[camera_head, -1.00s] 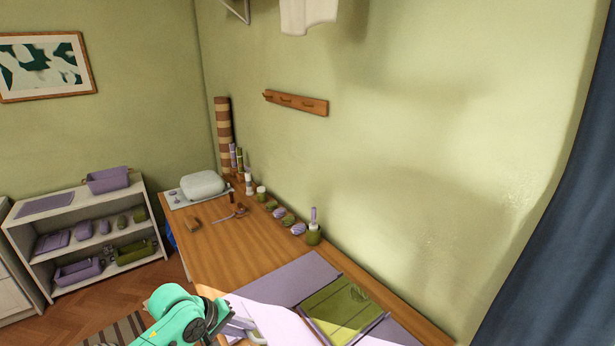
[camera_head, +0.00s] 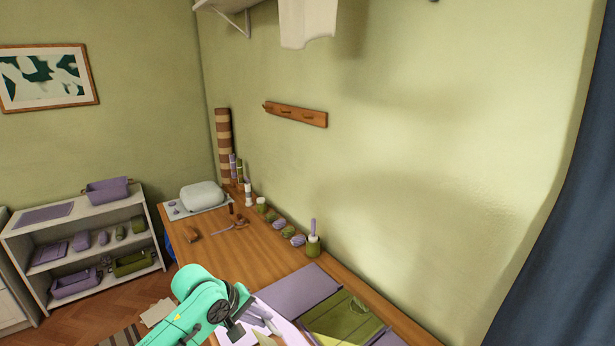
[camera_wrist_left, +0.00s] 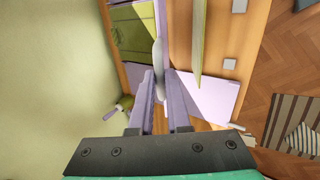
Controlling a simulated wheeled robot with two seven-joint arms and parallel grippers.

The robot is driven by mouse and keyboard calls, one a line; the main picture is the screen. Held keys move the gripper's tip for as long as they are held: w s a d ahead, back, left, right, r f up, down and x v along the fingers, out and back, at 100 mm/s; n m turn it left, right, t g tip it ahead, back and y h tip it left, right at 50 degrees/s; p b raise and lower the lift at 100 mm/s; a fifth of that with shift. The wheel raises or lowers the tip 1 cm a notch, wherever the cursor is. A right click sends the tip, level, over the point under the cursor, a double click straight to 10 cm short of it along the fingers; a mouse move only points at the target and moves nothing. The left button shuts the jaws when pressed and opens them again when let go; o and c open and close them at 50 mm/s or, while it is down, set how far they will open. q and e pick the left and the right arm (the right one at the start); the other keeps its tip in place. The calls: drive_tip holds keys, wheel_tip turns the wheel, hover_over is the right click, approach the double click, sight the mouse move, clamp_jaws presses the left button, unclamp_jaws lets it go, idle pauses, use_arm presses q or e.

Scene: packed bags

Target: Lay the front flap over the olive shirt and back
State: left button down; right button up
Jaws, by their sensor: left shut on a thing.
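The olive shirt (camera_head: 345,318) lies flat on the lavender back panel (camera_head: 296,290) at the near right of the wooden table. The shirt also shows at the upper left of the left wrist view (camera_wrist_left: 132,34). My left gripper (camera_head: 268,325) is at the left side of the shirt, low in the head view. In the left wrist view its lavender fingers (camera_wrist_left: 158,78) are closed on a thin pale edge (camera_wrist_left: 158,58), which appears to be the front flap seen nearly edge-on. Much of the flap is hidden by the fingers or cut off. My right gripper is not in view.
Jars and yarn balls (camera_head: 289,232) line the table's wall side. A grey cushion-like object (camera_head: 202,196) and small tools stand at the far end. The table middle (camera_head: 250,255) is clear. A pale panel (camera_wrist_left: 212,98) and a yellow-green strip (camera_wrist_left: 198,40) show in the left wrist view.

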use_arm(q)
drive_tip(key=shift+w+d+r, duration=0.45)
drive_tip(key=shift+w+d, duration=0.1)
drive_tip(key=shift+d, duration=0.15)
drive_tip(key=shift+w+d+r, duration=0.4)
drive_tip(key=shift+w+d, duration=0.1)
drive_tip(key=shift+d, duration=0.15)
drive_tip(key=shift+w+d+r, duration=0.45)
drive_tip(key=shift+w+d, duration=0.1)
drive_tip(key=shift+d, duration=0.15)
drive_tip(key=shift+r, duration=0.1)
drive_tip(key=shift+w+d+r, duration=0.25)
drive_tip(key=shift+w+d, duration=0.3)
drive_tip(key=shift+d, duration=0.2)
drive_tip(key=shift+w+d+r, duration=0.2)
drive_tip(key=shift+w+d, duration=0.35)
drive_tip(key=shift+d, duration=0.2)
drive_tip(key=shift+w+d+r, duration=0.25)
drive_tip(key=shift+w+d, duration=0.3)
drive_tip(key=shift+d, duration=0.2)
drive_tip(key=w+d, duration=0.1)
drive_tip(key=w+d+b, duration=0.1)
drive_tip(key=d, duration=0.1)
drive_tip(key=w+d+b, duration=0.1)
drive_tip(key=shift+w+d+r, duration=0.15)
drive_tip(key=shift+w+d, duration=0.1)
drive_tip(key=shift+d, duration=0.05)
